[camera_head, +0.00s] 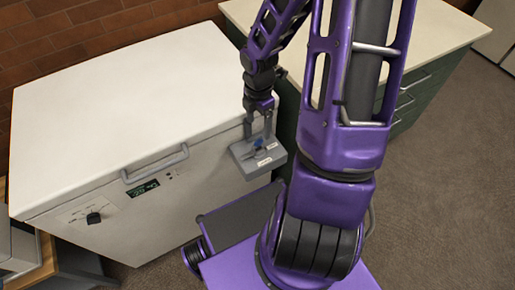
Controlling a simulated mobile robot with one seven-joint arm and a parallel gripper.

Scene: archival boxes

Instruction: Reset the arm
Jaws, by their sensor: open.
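My purple arm reaches up from the base at the lower right and bends back down at the top. My gripper (259,132) points down in front of the right end of the white chest unit (130,95). Its two grey fingers are apart. Just below them is a small grey box (246,165) with a blue knob or lever (258,146) and small white labels. The fingers overlap the box's upper part in this view. I cannot tell whether they touch the box or the knob.
The chest unit has a grey handle (155,163), a dial (93,218) and a display. A green drawer cabinet (418,97) with a pale top stands at the upper right. A wooden piece (68,268) is at lower left. Carpet (455,190) is clear at right.

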